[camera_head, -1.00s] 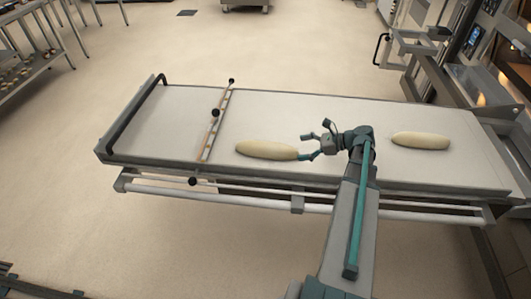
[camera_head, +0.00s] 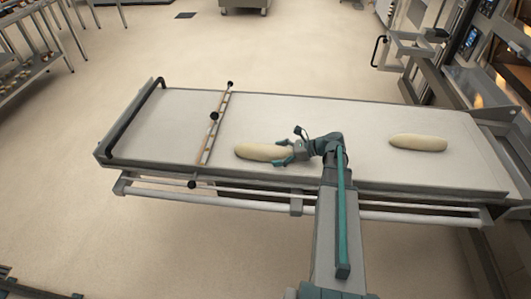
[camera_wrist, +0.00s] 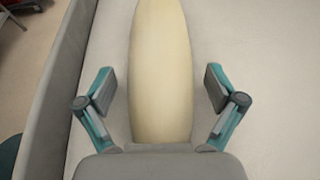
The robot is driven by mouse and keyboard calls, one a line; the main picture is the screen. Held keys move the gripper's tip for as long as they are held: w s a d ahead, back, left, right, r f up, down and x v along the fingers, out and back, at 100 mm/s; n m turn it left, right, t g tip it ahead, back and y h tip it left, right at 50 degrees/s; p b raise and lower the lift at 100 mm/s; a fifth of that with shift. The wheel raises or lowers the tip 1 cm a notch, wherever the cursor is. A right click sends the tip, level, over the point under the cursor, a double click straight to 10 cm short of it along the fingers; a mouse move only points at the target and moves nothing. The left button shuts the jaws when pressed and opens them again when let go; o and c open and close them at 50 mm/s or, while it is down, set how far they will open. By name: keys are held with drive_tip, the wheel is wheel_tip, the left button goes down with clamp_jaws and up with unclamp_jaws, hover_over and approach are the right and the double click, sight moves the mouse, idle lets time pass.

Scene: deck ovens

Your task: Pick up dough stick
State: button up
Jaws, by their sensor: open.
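A long pale dough stick (camera_head: 258,151) lies on the light loader surface (camera_head: 350,115), left of the middle in the head view. A second dough stick (camera_head: 418,143) lies farther right on the same surface. My gripper (camera_head: 287,147) is at the right end of the first stick, with its fingers spread. In the wrist view the dough stick (camera_wrist: 160,70) runs lengthwise between the two open fingers of my gripper (camera_wrist: 160,90). A gap shows on both sides, so neither finger touches it. The stick's near end is hidden behind the gripper body.
A thin bar with dark knobs (camera_head: 216,125) crosses the surface left of the first stick. A dark rail (camera_head: 133,122) bounds the left end. Ovens stand at the right (camera_head: 490,60). The surface between the two sticks is otherwise clear.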

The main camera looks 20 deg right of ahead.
sight(272, 148)
drive_tip(key=shift+c, duration=0.3)
drive_tip(key=c, duration=1.2)
drive_tip(key=shift+r, duration=0.1)
drive_tip(key=shift+c, duration=0.2)
drive_tip(key=shift+r, duration=0.5)
wheel_tip(272, 148, up, 2)
drive_tip(key=shift+r, duration=0.1)
drive_tip(key=s+a+r+p, duration=0.3)
drive_tip(key=s+r+p, duration=0.7)
drive_tip(key=s, duration=0.3)
drive_tip(key=shift+s+p, duration=0.15)
drive_tip(key=shift+p, duration=0.5)
